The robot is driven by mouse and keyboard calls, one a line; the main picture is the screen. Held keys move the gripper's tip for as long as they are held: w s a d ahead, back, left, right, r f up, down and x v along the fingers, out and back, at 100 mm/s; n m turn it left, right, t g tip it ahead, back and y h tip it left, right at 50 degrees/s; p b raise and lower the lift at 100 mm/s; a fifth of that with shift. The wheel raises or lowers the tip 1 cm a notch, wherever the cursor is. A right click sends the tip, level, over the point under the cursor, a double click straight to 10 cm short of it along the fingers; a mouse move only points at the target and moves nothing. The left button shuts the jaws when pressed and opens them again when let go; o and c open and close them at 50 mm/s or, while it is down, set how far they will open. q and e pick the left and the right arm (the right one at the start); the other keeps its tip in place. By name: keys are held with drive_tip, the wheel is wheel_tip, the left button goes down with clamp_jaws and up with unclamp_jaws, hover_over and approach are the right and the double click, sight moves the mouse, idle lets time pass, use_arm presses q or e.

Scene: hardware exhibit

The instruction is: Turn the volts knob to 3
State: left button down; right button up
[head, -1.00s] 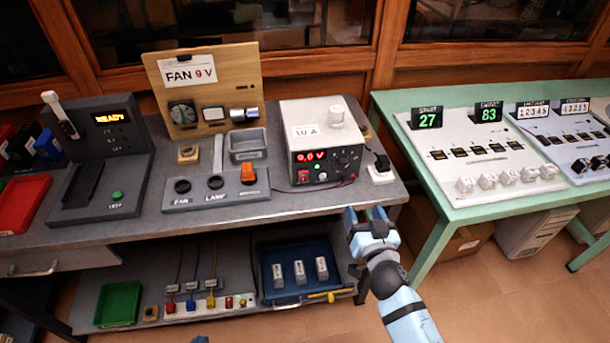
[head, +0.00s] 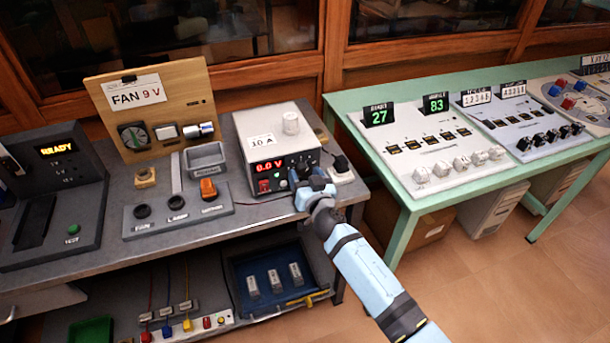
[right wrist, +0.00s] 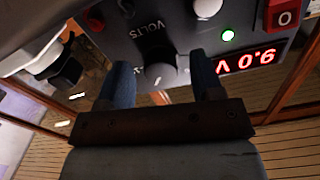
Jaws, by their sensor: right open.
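The power supply (head: 272,145) is a white box with a dark front on the grey bench. Its red display (head: 268,166) seems to read 6.0 V; it shows upside down in the right wrist view (right wrist: 246,62). The black volts knob (right wrist: 160,68), labelled VOLTS, has a pale pointer mark. My right gripper (head: 313,181) is at the right of the supply's front. In the right wrist view its open fingers (right wrist: 163,78) stand on either side of the knob; I cannot tell whether they touch it. In the head view the gripper largely hides the knob. My left gripper is out of view.
A dark plug in a white socket (head: 341,170) is right of the supply. A switch box (head: 180,212) stands to the left, a green table (head: 398,228) to the right.

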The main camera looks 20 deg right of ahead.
drive_tip(key=shift+w, duration=0.15)
drive_tip(key=c, duration=0.9)
